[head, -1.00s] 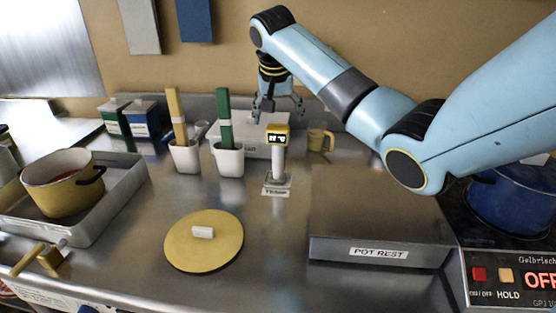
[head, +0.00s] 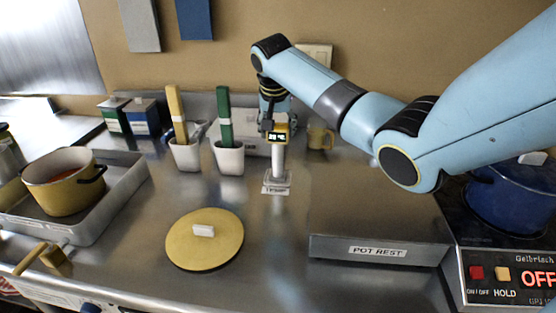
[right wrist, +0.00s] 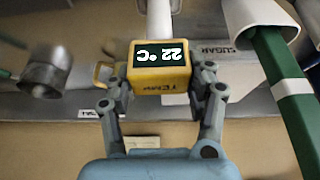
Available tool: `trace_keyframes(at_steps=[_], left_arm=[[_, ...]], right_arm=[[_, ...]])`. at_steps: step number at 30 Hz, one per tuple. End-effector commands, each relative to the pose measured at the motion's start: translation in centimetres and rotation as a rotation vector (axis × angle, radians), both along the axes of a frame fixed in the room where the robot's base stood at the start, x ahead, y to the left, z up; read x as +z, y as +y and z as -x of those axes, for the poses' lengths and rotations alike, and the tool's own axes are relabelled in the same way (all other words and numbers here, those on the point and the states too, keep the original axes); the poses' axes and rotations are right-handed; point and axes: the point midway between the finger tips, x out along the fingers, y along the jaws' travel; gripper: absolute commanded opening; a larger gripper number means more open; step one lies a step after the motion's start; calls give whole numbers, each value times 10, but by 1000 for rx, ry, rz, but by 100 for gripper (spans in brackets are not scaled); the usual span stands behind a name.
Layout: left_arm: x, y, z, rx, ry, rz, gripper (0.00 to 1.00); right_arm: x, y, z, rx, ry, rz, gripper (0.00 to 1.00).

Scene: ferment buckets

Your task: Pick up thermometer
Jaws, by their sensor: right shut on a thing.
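The thermometer has a yellow head with a dark display (head: 277,136) and stands upright in a small white holder (head: 277,178) on the steel counter. In the right wrist view the yellow head (right wrist: 159,66) reads 22 °C. My right gripper (head: 270,125) reaches it from behind and above. In the right wrist view its two fingers (right wrist: 159,88) are closed on both sides of the yellow head. The lower stem is in the holder. My left gripper is not in view.
Close left of the thermometer stand white cups with a green handle (head: 225,118) and a yellow handle (head: 177,115). A yellow mug (head: 319,138) is behind right. A yellow lid (head: 204,240) lies in front. The pot rest (head: 378,251) is at right.

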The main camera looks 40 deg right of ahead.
Motion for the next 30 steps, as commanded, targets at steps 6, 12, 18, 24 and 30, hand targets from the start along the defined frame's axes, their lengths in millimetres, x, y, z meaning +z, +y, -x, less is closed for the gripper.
trace_keyframes(at_steps=[6,12,18,24,30], left_arm=[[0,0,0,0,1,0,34],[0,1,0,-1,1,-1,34],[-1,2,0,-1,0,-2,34],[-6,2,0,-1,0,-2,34],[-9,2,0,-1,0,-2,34]], right_arm=[[0,0,0,0,0,0,8],[1,0,0,0,-1,1,0],[4,0,-1,0,-2,1,0],[25,0,-1,0,-6,2,0],[55,1,26,2,-1,6,0]])
